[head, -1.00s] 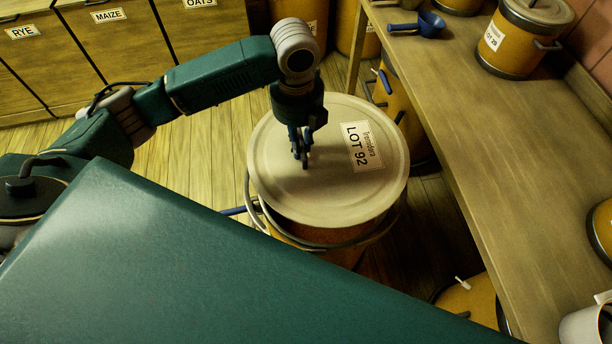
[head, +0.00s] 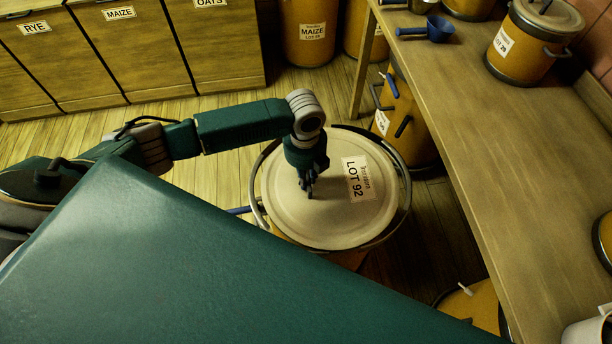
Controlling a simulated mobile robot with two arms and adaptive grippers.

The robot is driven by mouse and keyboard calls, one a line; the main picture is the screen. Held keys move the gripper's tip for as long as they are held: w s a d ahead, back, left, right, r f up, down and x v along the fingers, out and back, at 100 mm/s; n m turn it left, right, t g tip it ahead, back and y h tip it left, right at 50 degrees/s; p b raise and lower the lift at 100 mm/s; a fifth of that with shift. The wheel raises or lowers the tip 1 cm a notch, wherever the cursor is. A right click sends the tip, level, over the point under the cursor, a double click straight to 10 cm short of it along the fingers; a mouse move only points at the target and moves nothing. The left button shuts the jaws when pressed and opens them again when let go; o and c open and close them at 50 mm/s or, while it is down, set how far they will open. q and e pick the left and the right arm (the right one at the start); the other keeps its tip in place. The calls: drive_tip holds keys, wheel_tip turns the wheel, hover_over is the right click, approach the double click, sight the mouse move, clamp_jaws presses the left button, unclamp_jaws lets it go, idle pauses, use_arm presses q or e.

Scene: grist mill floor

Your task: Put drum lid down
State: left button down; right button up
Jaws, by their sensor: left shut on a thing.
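The drum lid (head: 330,222) is a round, pale cream disc with a "LOT 92" label. It lies roughly level over the drum (head: 347,258), inside the outline of a metal ring (head: 407,188) that shows around its edge. I cannot tell whether the lid touches the drum's rim all round. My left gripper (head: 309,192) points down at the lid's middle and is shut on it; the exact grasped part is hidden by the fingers. Only a little of the drum's orange side shows. My right gripper is not in view.
A wooden bench (head: 490,150) runs along the right with a blue scoop (head: 438,30) and a lidded drum (head: 530,45) on it. Another drum (head: 408,125) stands close behind. Wooden bins (head: 115,60) line the back.

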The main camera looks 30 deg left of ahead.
use_arm(q)
drive_tip(key=shift+w, duration=0.1)
drive_tip(key=c, duration=2)
unclamp_jaws()
drive_tip(key=shift+f, duration=0.15)
drive_tip(key=o, duration=0.3)
drive_tip(key=shift+r, duration=0.6)
wheel_tip(320, 180, up, 11)
drive_tip(key=shift+r, duration=0.2)
drive_tip(key=shift+s+f, duration=0.1)
drive_tip(key=shift+s, duration=0.1)
